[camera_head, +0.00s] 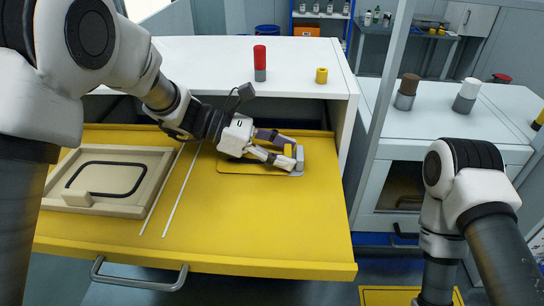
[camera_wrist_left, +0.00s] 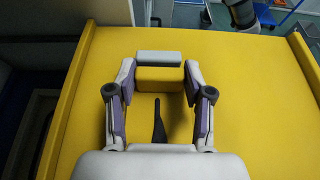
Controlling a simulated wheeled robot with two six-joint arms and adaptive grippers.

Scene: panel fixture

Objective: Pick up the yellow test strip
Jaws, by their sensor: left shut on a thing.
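The yellow test strip (camera_wrist_left: 159,78) shows in the left wrist view as a yellow piece with a pale grey end, set between my left fingertips. My left gripper (camera_head: 288,152) is shut on it, low over the open yellow drawer (camera_head: 240,225); it also shows in the left wrist view (camera_wrist_left: 159,80). In the head view the fingers partly hide the strip, and I cannot tell whether it is clear of the drawer floor. My right arm is at the right of the head view; its gripper is out of view.
A wooden board with a black loop (camera_head: 112,165) lies at the drawer's left, beside two thin white rods (camera_head: 177,200). On the white counter (camera_head: 200,60) behind stand a red-and-grey cylinder (camera_head: 260,62) and a small yellow cylinder (camera_head: 321,75). The drawer's front right is clear.

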